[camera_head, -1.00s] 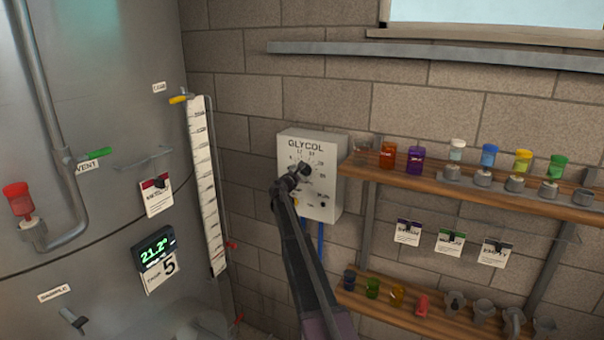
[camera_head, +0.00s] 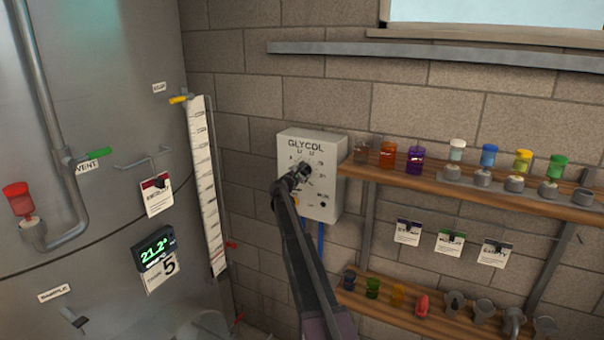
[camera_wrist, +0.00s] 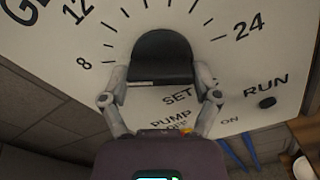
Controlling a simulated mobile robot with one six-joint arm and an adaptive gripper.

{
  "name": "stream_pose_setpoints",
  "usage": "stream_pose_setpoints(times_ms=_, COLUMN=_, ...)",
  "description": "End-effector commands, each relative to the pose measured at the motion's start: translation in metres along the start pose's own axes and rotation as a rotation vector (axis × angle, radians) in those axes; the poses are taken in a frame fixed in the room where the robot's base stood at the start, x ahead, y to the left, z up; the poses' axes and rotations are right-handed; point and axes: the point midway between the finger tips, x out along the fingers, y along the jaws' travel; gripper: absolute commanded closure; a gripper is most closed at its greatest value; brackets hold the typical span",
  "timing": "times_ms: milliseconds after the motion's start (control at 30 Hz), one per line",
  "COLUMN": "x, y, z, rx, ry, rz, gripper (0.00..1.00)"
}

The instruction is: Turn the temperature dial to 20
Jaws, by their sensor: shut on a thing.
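The temperature dial is a black knob (camera_wrist: 164,48) on the white GLYCOL box (camera_head: 327,207), which hangs on the block wall. In the wrist view its scale shows 8, 12 and 24, with tick marks between. My gripper (camera_wrist: 160,80) is shut on the knob, one finger on each side of its lower part. In the head view my gripper (camera_head: 295,178) meets the box front and covers part of the dial. I cannot tell which number the knob points at. The tank display (camera_head: 154,251) reads about 21.2 degrees.
Below the dial are the pump markings and a dark RUN button or lamp (camera_wrist: 267,102). Right of the box is a wooden shelf (camera_head: 430,185) with jars. A lower shelf (camera_head: 400,318) holds small parts. The steel tank (camera_head: 90,130) stands left.

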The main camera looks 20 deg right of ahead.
Motion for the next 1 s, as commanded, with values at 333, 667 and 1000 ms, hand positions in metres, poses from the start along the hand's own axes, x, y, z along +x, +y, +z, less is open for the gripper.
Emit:
stream_pose_setpoints(times_ms=333, x=0.0008, y=0.0016, z=0.0002, rx=0.163, ry=0.0, rz=0.004, gripper=0.68)
stream_pose_setpoints(times_ms=667, x=0.0011, y=0.0017, z=0.0008, rx=0.451, ry=0.001, rz=0.004, gripper=0.68)
stream_pose_setpoints(times_ms=1000, x=0.0012, y=0.0014, z=0.0013, rx=0.774, ry=0.002, rz=0.004, gripper=0.68)
